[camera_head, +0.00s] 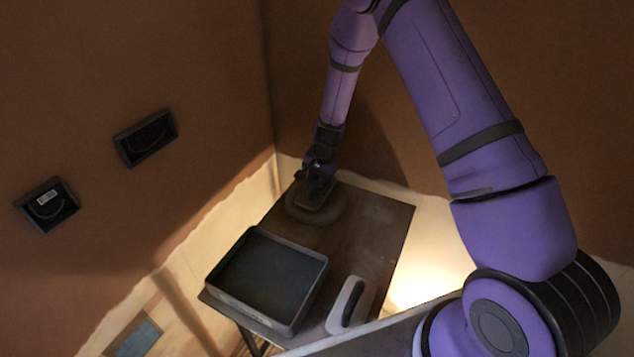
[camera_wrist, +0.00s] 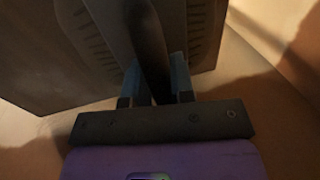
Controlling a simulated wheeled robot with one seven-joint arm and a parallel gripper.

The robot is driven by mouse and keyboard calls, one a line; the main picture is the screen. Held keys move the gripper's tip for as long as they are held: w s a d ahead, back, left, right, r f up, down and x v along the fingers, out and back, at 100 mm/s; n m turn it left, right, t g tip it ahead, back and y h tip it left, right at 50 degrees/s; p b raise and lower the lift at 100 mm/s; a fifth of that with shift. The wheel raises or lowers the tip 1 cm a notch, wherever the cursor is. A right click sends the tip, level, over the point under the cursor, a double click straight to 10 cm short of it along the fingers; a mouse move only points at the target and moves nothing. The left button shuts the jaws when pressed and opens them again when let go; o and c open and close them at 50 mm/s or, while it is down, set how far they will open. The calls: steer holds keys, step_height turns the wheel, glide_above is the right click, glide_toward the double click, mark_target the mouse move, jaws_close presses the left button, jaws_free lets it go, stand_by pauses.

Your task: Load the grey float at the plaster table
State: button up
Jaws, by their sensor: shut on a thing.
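My gripper (camera_head: 320,172) is at the far left part of the dark plaster table (camera_head: 373,232). It is shut on the dark handle of the grey float (camera_wrist: 205,30); the handle runs between the two fingers in the wrist view. In the head view the float is small and dark below my gripper, over a low round brownish patch of plaster (camera_head: 330,212). The float looks as if it is at or just over this patch; contact cannot be told. The float's underside is hidden.
A dark, rimmed tray (camera_head: 317,278) stands at the table's front left. A pale float with a dark handle (camera_head: 337,318) lies to its right. Two dark framed boxes (camera_head: 145,138) (camera_head: 47,204) are on the left wall. Walls close in behind the table.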

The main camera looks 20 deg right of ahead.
steer(key=shift+r, duration=2.7)
steer(key=s+d+f+n+g, duration=0.1)
steer(key=s+d+n, duration=0.5)
steer(key=n, duration=0.3)
steer(key=shift+d+f+g+y, duration=0.3)
steer(key=shift+d+f, duration=0.05)
